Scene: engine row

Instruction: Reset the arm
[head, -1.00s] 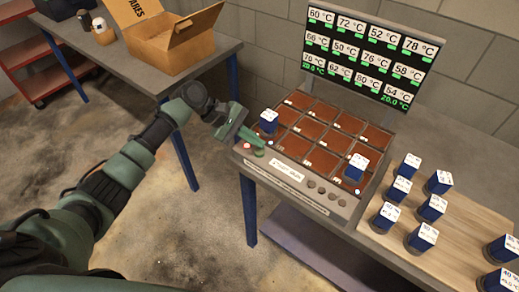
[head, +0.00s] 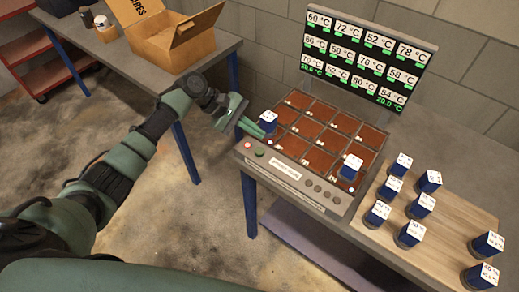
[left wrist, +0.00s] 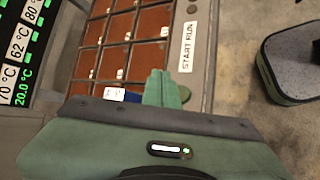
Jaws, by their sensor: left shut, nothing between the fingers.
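My left gripper (head: 250,129) is shut and empty, just above the left front corner of the heater panel with brown square cells (head: 313,137). Its green fingers also show pressed together in the left wrist view (left wrist: 162,88). A blue block with a white top (head: 268,121) stands on the panel's left front cell, close beside the fingertips. Another blue block (head: 350,167) stands on the right front cell. My right gripper is not in view.
A screen with temperature readings (head: 368,60) stands behind the panel. Several blue blocks stand on a wooden board (head: 446,221) at the right. An open cardboard box (head: 172,42) is on the left table (head: 110,60). Bare floor lies between the tables.

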